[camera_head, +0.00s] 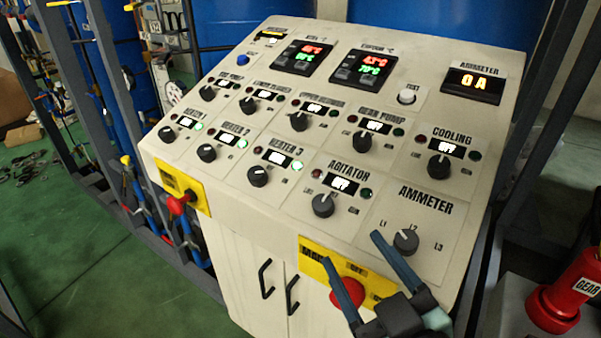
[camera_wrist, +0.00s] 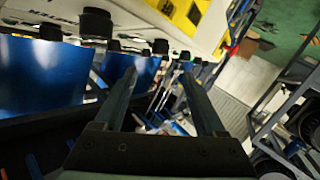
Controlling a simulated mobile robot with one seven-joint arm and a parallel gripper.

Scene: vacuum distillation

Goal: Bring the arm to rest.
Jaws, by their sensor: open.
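My gripper (camera_head: 368,283) is in the lower right of the head view, in front of the control panel (camera_head: 212,219). Its two long dark fingers are spread apart with nothing between them. One finger overlaps the red emergency button (camera_head: 349,291) in the picture, and the other reaches up near the lower ammeter knob (camera_head: 405,241). I cannot tell whether either finger touches the panel. In the wrist view my gripper (camera_wrist: 163,85) also shows open and empty, with the panel's knobs (camera_wrist: 96,24) beyond it at the top left.
The panel carries several knobs and lit displays, including an ammeter reading 0A (camera_head: 473,85). A red main switch (camera_head: 180,203) sticks out at its left edge. Cabinet handles (camera_head: 265,279) are below. A red gear pump part (camera_head: 568,296) stands at right.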

